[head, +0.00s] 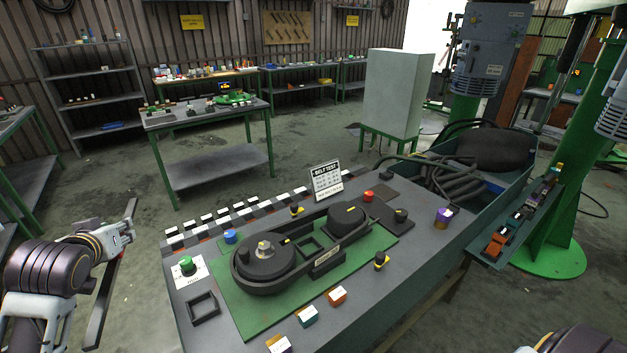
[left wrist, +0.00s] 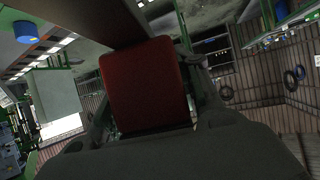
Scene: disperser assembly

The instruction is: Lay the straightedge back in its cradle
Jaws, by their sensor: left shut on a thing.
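The straightedge (head: 104,290) is a long, thin dark bar at the left of the head view, steeply slanted and in the air beside the bench's left end. My left gripper (head: 127,226) is shut on it near its upper end. In the left wrist view, a dark red block (left wrist: 148,85) sits between the fingers, with a dark bar (left wrist: 85,22) beyond it. The fingers' exact contact is hidden in the head view. I cannot tell for certain which part is the cradle. My right gripper is outside the views.
The grey bench (head: 365,293) carries a green mat (head: 235,303) with a black belt unit (head: 285,262). A checkered strip (head: 250,211) runs along its far edge. Knobs, small blocks and a black square frame (head: 203,307) stand on top. A sign (head: 326,180) rises behind. Open floor lies left.

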